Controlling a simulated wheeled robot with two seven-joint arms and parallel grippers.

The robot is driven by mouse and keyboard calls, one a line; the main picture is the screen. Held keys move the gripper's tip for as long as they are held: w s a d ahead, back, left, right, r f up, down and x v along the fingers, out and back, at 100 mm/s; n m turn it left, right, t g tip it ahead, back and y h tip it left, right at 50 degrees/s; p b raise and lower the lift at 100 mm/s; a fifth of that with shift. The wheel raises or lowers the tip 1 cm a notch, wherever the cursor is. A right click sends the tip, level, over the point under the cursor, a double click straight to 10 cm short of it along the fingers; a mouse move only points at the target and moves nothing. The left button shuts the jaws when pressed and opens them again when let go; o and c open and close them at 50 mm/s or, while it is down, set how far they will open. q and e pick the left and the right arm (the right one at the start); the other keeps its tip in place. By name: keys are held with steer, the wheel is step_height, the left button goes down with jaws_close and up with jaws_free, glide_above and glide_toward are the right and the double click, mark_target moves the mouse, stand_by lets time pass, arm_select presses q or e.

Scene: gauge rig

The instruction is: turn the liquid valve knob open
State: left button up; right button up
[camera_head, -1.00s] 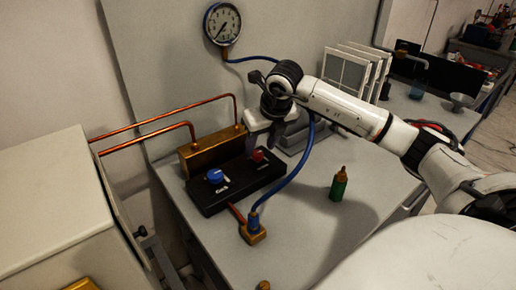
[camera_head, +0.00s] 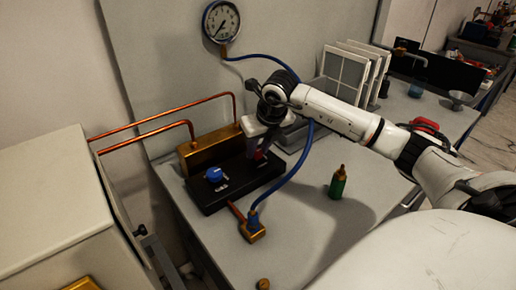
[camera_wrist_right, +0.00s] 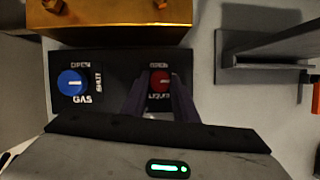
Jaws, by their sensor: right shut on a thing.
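The red liquid valve knob (camera_wrist_right: 160,80) sits on the right part of the black valve panel (camera_wrist_right: 113,62), under a partly hidden label. My right gripper (camera_wrist_right: 160,90) comes down over this knob with its fingers on either side, shut on it. In the head view the right gripper (camera_head: 258,150) covers most of the red knob. The blue gas knob (camera_head: 214,174) is on the same panel to the left; it also shows in the wrist view (camera_wrist_right: 72,83), between the labels OPEN, SHUT and GAS. My left gripper is in neither view.
A brass block (camera_head: 210,150) with copper pipes (camera_head: 165,128) stands behind the panel. A blue hose (camera_head: 296,170) runs to a brass fitting (camera_head: 252,230). A round gauge (camera_head: 221,22) hangs on the wall. A green bottle (camera_head: 338,183) stands right; the table front is mostly clear.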

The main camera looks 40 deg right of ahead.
steer(key=shift+d+n+y+b, duration=0.15)
steer(key=shift+n+y+b, duration=0.45)
steer(key=shift+n, duration=0.6)
steer(key=n+y+b, duration=0.1)
steer(key=n, duration=0.2)
steer(key=shift+d+n, duration=0.1)
steer(key=shift+n, duration=0.3)
steer(key=n+y, duration=0.1)
steer(key=n, duration=0.2)
steer(key=n+g+y, duration=0.1)
steer(key=n, duration=0.2)
steer(key=shift+w+d+r, duration=0.1)
steer(key=shift+w+r, duration=0.05)
steer(key=n+g, duration=0.1)
steer(key=n, duration=0.1)
steer(key=n+g+y, duration=0.1)
steer(key=n, duration=0.2)
steer(key=shift+w+d+n, duration=0.1)
steer(key=shift+w+n, duration=0.05)
steer(key=shift+n, duration=0.15)
steer(key=o, duration=1.1)
steer(key=shift+c, duration=0.2)
